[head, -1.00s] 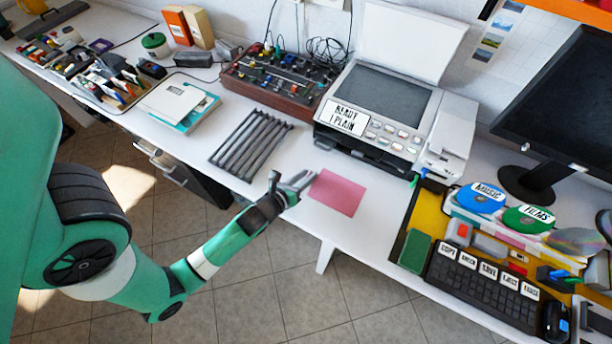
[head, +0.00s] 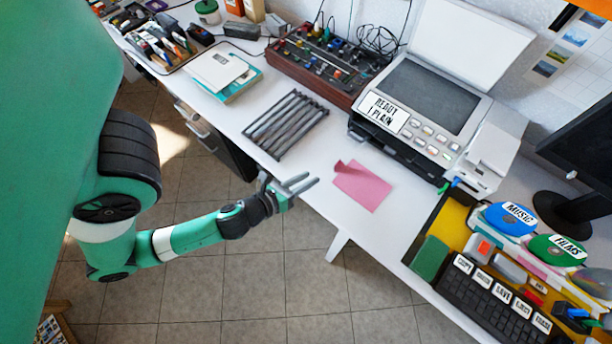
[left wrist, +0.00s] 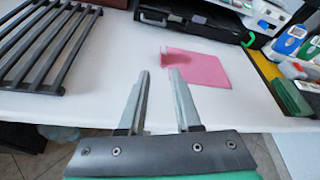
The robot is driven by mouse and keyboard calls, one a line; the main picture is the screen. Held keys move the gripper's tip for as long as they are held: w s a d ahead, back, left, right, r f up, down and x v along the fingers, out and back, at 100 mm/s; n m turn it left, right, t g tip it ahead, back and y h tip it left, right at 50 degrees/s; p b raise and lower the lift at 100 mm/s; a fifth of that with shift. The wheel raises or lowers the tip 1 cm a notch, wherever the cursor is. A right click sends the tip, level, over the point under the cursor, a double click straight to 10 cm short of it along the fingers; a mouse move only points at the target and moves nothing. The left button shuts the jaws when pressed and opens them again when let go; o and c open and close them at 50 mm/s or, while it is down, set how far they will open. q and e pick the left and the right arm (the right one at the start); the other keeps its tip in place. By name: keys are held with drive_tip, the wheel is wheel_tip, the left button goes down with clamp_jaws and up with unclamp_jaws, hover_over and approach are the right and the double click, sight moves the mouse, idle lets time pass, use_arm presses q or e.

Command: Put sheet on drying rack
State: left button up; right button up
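A pink sheet (head: 362,187) lies on the white table in front of the printer, with its upper left corner curled up. It also shows in the left wrist view (left wrist: 205,68), just beyond the fingertips. The drying rack (head: 287,124), a dark grey frame of parallel bars, lies flat and empty on the table to the left of the sheet. My left gripper (head: 308,182) is open and empty at the table's front edge, left of the sheet and apart from it. My right gripper is not in view.
A printer (head: 428,100) with its lid up stands behind the sheet. A brown control box (head: 325,65) stands behind the rack, and books (head: 220,72) lie to its left. A yellow mat with a keyboard (head: 490,300) and discs is at the right. Bare table lies between rack and sheet.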

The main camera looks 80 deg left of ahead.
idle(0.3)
use_arm(q)
drive_tip(key=w+d+r+n+t+h, duration=0.15)
drive_tip(key=w+r+n+t, duration=0.25)
drive_tip(key=w+r+n, duration=0.55)
drive_tip(key=w+d+r+n+t+y, duration=0.15)
drive_tip(key=w+r+n+t, duration=0.3)
drive_tip(key=w+r, duration=1)
drive_tip(key=s+d+r+n+t+h, duration=0.2)
drive_tip(key=d+r+n+h, duration=0.1)
drive_tip(key=r, duration=0.9)
drive_tip(key=s+d+r+n+t+h, duration=0.2)
drive_tip(key=d+r, duration=0.4)
drive_tip(key=r, duration=0.6)
drive_tip(key=s+d+r+n+t+h, duration=0.2)
drive_tip(key=d+r+n+t+h, duration=0.1)
drive_tip(key=r, duration=0.9)
drive_tip(key=shift+s+d+n+t+h, duration=0.3)
drive_tip(key=shift+d+n+h, duration=0.35)
drive_tip(key=shift+n+h, duration=0.35)
drive_tip(key=shift+o, duration=0.5)
drive_tip(key=shift+r, duration=0.2)
drive_tip(key=shift+o, duration=0.3)
